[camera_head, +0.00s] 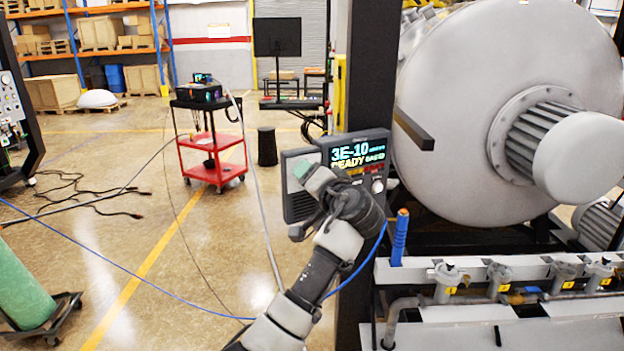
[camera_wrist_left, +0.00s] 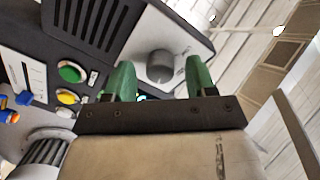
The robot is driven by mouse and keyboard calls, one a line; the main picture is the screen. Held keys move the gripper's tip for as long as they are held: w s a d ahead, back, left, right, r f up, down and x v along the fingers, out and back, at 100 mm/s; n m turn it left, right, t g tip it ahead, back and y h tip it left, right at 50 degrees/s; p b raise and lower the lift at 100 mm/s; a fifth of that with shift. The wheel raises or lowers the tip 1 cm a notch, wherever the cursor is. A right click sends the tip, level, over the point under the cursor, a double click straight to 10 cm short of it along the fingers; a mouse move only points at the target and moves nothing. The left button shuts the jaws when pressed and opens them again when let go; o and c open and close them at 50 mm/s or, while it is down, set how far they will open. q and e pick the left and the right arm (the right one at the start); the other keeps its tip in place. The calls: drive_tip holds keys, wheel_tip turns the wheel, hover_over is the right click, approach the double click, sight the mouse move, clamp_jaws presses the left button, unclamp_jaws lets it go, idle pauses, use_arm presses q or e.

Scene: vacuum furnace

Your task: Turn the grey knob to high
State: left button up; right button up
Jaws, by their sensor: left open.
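The grey knob (camera_wrist_left: 160,66) is a round knob on a light grey panel (camera_wrist_left: 190,40) in the left wrist view. My left gripper (camera_wrist_left: 157,78) is open, with one green finger on each side of the knob in that view. A gap shows on both sides, and I cannot tell how deep the fingers reach. In the head view my left gripper (camera_head: 303,170) is in front of the left part of the control box and hides the knob. The knob's setting cannot be read. My right gripper is not in view.
The box's screen (camera_head: 357,149) reads "3E-10" and "READY". A dark post (camera_head: 366,70) and the large furnace drum (camera_head: 450,130) stand right.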

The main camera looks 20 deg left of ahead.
use_arm(q)
drive_tip(key=b+v, duration=0.4)
drive_tip(key=v, duration=0.7)
drive_tip(key=shift+w+a+f, duration=0.1)
